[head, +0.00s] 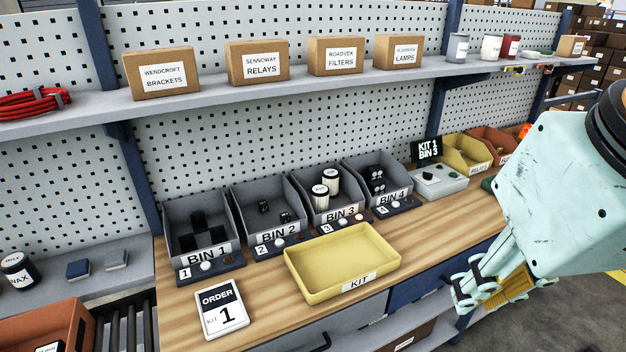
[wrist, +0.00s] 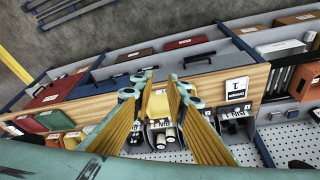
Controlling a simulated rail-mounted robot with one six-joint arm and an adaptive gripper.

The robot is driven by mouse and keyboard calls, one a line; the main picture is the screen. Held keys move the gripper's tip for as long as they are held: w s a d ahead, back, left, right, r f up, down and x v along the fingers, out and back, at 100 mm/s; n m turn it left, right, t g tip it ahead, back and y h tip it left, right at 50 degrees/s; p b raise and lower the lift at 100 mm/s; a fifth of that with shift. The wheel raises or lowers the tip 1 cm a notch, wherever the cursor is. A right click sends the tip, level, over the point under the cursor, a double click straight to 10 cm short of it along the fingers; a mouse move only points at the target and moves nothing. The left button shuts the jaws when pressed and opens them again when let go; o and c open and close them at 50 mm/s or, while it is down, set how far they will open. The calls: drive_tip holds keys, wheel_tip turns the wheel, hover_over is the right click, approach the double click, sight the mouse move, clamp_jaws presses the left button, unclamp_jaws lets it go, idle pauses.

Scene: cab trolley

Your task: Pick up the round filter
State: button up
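White cylinders (wrist: 167,136) also show between my fingers in the wrist view, small and partly hidden by bin walls. My gripper (head: 490,288) hangs at the right of the head view, in front of the bench edge and well apart from the bins. In the wrist view my gripper (wrist: 160,80) has its two yellow-padded fingers spread, with nothing between them.
A yellow kit tray (head: 300,272) lies empty in front of bins 2 and 3. Bin 1 (head: 207,252), bin 2 (head: 272,238) and bin 4 (head: 394,196) flank bin 3. A shelf (head: 300,82) with boxes overhangs behind. A sign (head: 427,150) reads KIT 1 BIN 3.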

drive_tip(key=o, duration=1)
